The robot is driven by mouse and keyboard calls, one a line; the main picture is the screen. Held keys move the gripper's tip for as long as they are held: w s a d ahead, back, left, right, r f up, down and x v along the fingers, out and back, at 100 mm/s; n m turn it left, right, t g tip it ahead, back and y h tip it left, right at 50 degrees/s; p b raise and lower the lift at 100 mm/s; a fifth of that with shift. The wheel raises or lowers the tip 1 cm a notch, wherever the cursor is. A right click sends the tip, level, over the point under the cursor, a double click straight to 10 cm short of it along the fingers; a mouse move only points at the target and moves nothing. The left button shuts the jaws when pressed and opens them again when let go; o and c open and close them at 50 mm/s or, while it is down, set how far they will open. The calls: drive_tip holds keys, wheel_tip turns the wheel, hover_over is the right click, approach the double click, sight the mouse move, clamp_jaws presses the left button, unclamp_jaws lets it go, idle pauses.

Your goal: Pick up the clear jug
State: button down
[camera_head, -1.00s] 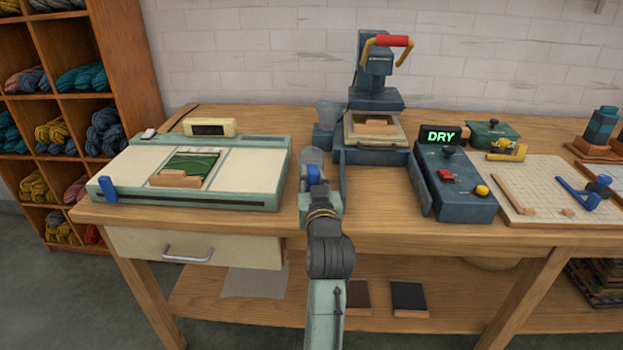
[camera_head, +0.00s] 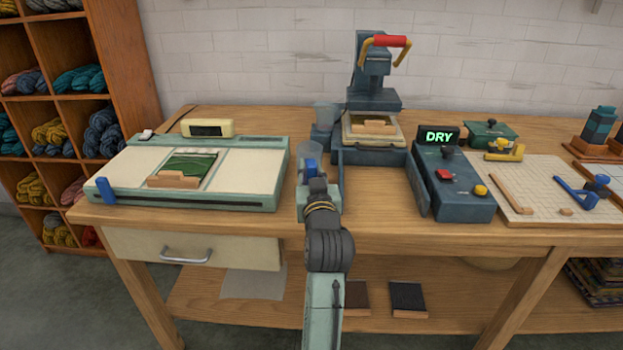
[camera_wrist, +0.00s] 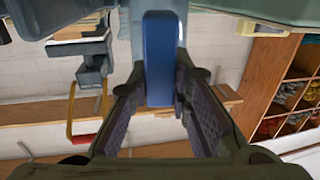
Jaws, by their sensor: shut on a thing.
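The clear jug (camera_head: 308,151) is a see-through vessel with a blue handle (camera_head: 311,166), in the middle of the head view at the front of the bench. My gripper (camera_head: 314,180) is shut on the blue handle. In the wrist view the handle (camera_wrist: 160,55) stands between my two fingers (camera_wrist: 160,85), with pale see-through jug wall (camera_wrist: 140,40) beside and behind it. My arm hides the lower side of the jug in the head view, and I cannot tell how far its base is above the green block (camera_head: 330,203) below.
A second see-through cup (camera_head: 326,113) stands behind on a dark base, beside the press (camera_head: 372,100) with its red-handled lever. A pale green flat-bed device (camera_head: 245,180) lies close to the left. A control box with a DRY display (camera_head: 440,135) is to the right.

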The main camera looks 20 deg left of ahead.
drive_tip(key=shift+r, duration=0.9)
drive_tip(key=b+v, duration=0.5)
drive_tip(key=v, duration=0.3)
drive_tip(key=shift+s+b, duration=0.3)
drive_tip(key=r+b+v, duration=0.1)
drive_tip(key=b+v, duration=0.6)
drive_tip(key=b, duration=0.6)
drive_tip(key=shift+s+r, duration=0.2)
